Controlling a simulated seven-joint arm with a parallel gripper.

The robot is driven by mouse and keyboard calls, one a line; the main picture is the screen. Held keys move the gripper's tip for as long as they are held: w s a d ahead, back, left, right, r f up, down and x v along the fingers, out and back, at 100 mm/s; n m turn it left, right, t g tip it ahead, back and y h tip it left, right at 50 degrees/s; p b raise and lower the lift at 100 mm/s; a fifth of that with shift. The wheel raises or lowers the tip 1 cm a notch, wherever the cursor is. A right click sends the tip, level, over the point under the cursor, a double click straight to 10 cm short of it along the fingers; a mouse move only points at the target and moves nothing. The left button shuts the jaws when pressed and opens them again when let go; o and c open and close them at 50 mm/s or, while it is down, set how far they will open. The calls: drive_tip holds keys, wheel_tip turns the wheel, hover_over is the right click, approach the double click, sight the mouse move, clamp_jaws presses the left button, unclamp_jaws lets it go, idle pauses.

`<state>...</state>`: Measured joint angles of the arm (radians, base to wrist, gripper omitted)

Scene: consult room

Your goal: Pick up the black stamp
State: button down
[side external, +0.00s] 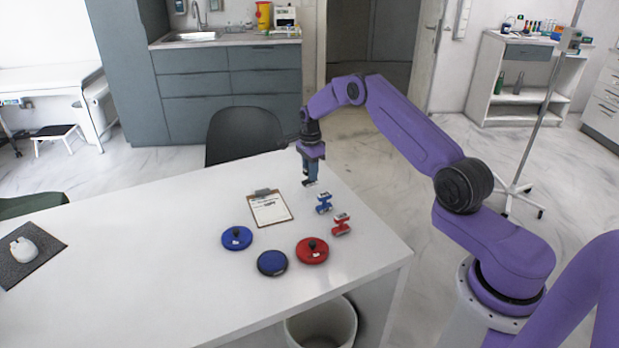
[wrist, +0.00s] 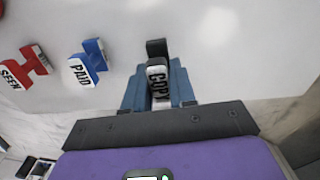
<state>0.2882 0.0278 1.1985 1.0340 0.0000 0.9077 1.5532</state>
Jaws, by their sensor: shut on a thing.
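The black stamp (wrist: 158,72) stands between the fingers of my gripper (wrist: 157,92) in the wrist view. It has a white label reading "COPY". My gripper is shut on it, with one blue-grey finger on each side. In the side view my gripper (side external: 311,182) points down over the far right part of the white table, and the fingers mostly hide the stamp. I cannot tell whether the stamp touches the table.
A clipboard (side external: 270,209) and three round pads, blue (side external: 236,240), dark (side external: 272,263) and red (side external: 312,253), lie on the table (side external: 150,270). The table's left middle is clear.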

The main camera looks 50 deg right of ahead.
drive_tip(key=s+a+r, duration=0.4)
drive_tip(key=s+r, duration=0.5)
drive_tip(key=s, duration=0.4)
drive_tip(key=shift+r, duration=0.2)
drive_tip(key=shift+a, duration=0.1)
